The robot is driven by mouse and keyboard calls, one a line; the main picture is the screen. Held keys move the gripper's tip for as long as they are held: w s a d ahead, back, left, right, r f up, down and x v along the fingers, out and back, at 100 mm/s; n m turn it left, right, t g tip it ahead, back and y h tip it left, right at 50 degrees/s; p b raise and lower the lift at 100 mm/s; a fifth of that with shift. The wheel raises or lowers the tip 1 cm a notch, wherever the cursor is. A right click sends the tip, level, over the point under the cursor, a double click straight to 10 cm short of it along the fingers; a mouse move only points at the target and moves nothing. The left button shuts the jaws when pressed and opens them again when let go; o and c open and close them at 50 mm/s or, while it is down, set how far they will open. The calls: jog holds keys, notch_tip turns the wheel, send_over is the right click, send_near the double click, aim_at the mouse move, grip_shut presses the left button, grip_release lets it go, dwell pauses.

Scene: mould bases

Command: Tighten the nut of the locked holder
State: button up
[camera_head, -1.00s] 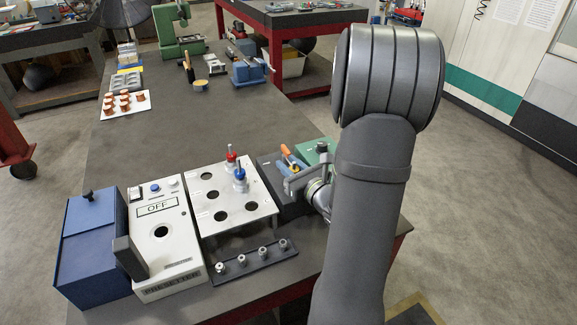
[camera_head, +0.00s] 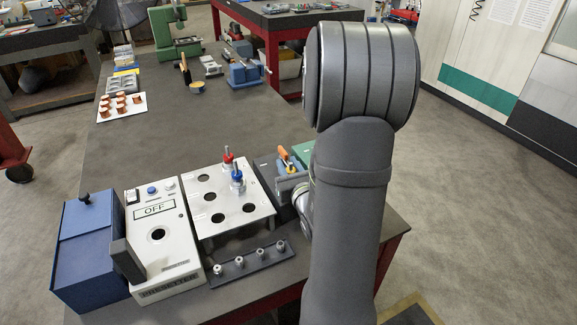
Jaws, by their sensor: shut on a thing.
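Two tool holders stand upright in the white rack (camera_head: 205,235): one with a red collar (camera_head: 228,157) and one with a blue collar (camera_head: 237,178). I cannot tell which holder, if any, is locked, and no nut on one can be made out. My gripper (camera_head: 288,184) is low at the dark tray (camera_head: 265,172) right of the rack, partly hidden behind my own arm. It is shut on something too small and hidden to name. An orange-handled tool (camera_head: 286,155) lies in the tray just behind it.
A dark strip with several small metal pieces (camera_head: 250,262) lies in front of the rack. The white presetter box (camera_head: 160,238), reading OFF, and a blue box (camera_head: 88,250) stand at left. A green block (camera_head: 304,150) is beside the tray. The table middle is clear.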

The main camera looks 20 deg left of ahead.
jog(key=o, duration=1)
jog(key=v, duration=1.2)
jog(key=shift+r, duration=0.1)
